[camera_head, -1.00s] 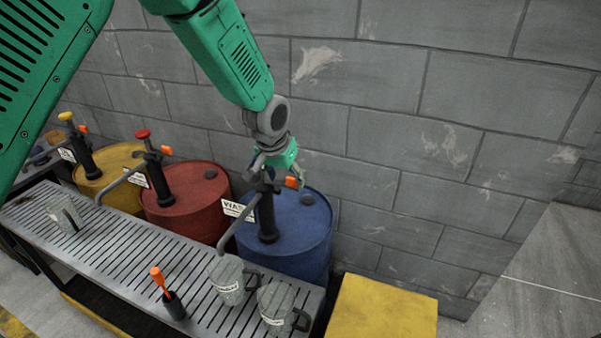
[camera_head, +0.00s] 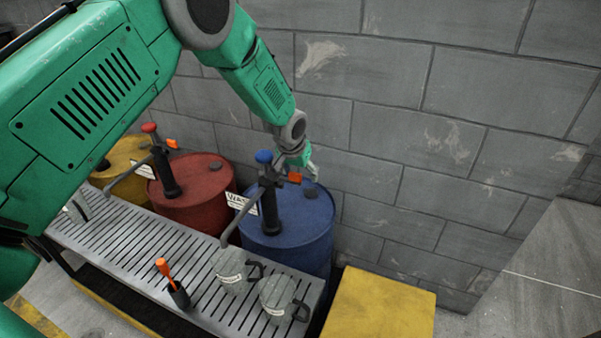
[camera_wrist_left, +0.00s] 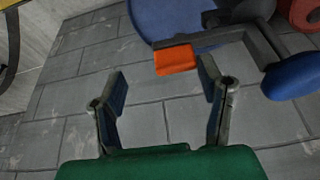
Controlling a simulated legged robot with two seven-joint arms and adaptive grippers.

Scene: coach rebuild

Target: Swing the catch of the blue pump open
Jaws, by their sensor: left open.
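The blue pump (camera_head: 269,208) stands upright on the blue drum (camera_head: 300,240), with a blue knob (camera_head: 264,157) on top and a grey spout bent over the bench. Its orange catch (camera_head: 295,178) sticks out to the right near the pump's head. In the left wrist view the orange catch (camera_wrist_left: 176,60) lies between and just beyond the fingertips, nearer the right finger. My left gripper (camera_wrist_left: 160,85) is open and empty. In the head view it (camera_head: 304,165) is behind the pump head, beside the catch, partly hidden. My right gripper is not in view.
A red drum (camera_head: 205,200) and a yellow drum (camera_head: 117,158) with similar pumps stand to the left. Grey mugs (camera_head: 278,295) and an orange-handled tool (camera_head: 165,270) are on the slatted bench (camera_head: 130,238). A block wall (camera_head: 460,150) is close behind; a yellow box (camera_head: 380,308) stands at right.

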